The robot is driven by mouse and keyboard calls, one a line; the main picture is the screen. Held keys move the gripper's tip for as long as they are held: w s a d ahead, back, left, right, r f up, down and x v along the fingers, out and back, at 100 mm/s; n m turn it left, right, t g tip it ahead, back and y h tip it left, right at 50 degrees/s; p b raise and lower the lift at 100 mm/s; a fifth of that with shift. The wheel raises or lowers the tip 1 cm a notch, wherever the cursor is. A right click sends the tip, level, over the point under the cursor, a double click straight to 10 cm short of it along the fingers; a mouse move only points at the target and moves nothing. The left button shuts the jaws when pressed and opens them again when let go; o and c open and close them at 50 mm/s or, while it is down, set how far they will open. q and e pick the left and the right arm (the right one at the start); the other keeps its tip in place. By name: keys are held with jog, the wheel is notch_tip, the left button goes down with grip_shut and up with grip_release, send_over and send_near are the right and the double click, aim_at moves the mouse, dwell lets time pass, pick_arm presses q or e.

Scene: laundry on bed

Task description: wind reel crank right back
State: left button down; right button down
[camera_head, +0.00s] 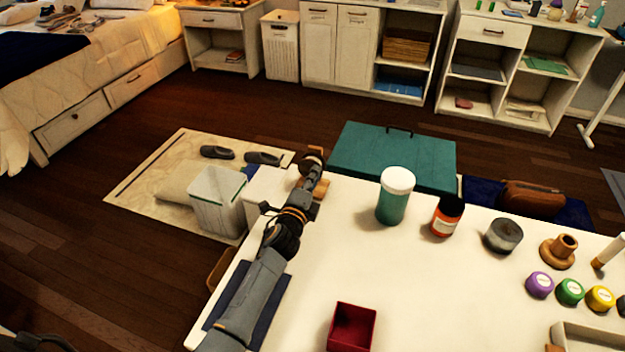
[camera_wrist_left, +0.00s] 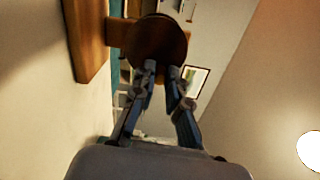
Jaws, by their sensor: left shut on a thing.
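The reel stands at the far left corner of the white table, with a dark brown round drum (camera_head: 312,158) and a lighter wooden base (camera_head: 319,187). In the left wrist view the round reel face (camera_wrist_left: 155,42) is straight ahead of the fingers, beside its wooden base (camera_wrist_left: 88,40). My left gripper (camera_head: 311,176) reaches to the near side of the reel. It also shows in the left wrist view (camera_wrist_left: 161,75), its fingers close together and shut at the reel's edge. The crank handle between the fingertips is mostly hidden. My right gripper is not in view.
The white table (camera_head: 385,275) holds a teal jar (camera_head: 393,205), an orange bottle (camera_head: 446,217), a grey tin (camera_head: 502,236) and an open red box (camera_head: 352,327). A white bin (camera_head: 217,200) stands on the floor left of the table. The middle of the table is clear.

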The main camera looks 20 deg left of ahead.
pick_arm(q)
jog(key=shift+f+m+b, duration=0.3)
jog(key=shift+m+b, duration=0.05)
jog(key=shift+m, duration=0.65)
jog(key=shift+f+m+b, duration=0.25)
jog(key=shift+m+b, duration=0.1)
jog(key=shift+m, duration=0.65)
jog(key=c, duration=1.3)
grip_release()
jog(key=shift+c, duration=0.2)
jog(key=shift+s+r, duration=0.1)
jog(key=s, duration=1.2)
jog(key=shift+a, duration=0.15)
